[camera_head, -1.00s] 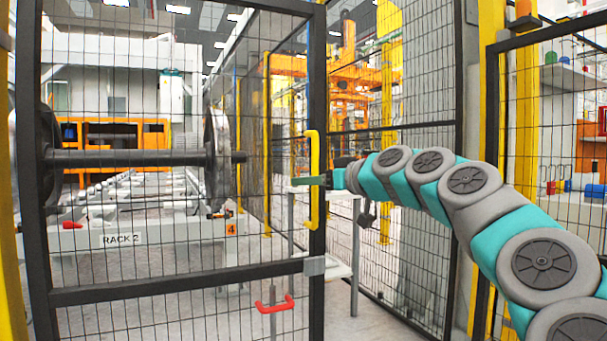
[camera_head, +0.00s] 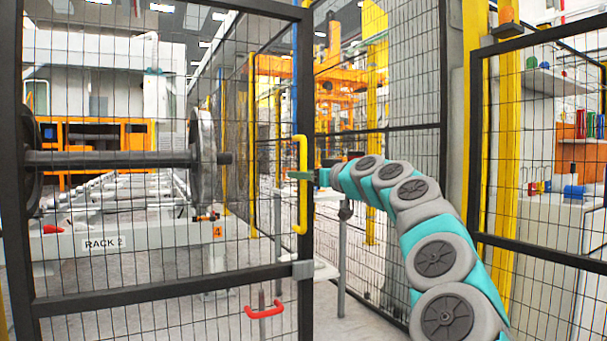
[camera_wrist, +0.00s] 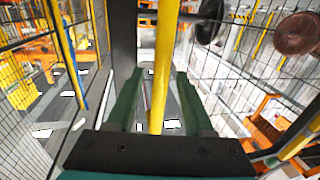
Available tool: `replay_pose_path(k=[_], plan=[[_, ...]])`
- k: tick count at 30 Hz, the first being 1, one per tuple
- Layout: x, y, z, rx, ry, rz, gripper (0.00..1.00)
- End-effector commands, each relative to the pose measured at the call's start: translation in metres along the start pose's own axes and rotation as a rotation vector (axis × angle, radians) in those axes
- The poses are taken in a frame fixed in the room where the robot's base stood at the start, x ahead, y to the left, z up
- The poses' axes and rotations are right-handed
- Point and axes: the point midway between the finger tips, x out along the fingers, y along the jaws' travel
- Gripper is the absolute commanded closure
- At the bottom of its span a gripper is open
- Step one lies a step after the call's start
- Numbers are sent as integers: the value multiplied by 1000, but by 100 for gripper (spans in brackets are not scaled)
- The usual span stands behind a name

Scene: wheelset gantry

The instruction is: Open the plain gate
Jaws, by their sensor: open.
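The gate (camera_head: 165,282) is a black-framed mesh panel filling the left half of the head view. A yellow upright handle (camera_head: 303,208) is fixed on its right-hand post. My gripper (camera_head: 298,175) is at the upper half of this handle, with its green fingers reaching past it. In the wrist view, the two green fingers of my gripper (camera_wrist: 158,98) stand apart, one on each side of the yellow handle (camera_wrist: 163,60). Gaps show between bar and fingers, so the gripper is around the handle but not closed on it. A grey block (camera_head: 303,269) sits lower on the gate post.
A red handle (camera_head: 264,311) shows low behind the gate mesh. A grey-topped table (camera_head: 327,197) is behind the gripper. A yellow post (camera_head: 503,150) and more mesh fencing stand to the right.

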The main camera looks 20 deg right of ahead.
Motion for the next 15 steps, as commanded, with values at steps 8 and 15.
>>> replay_pose_path(k=[8,15], plan=[[4,0,0,0,0,0,48],[4,0,0,-1,0,0,62]])
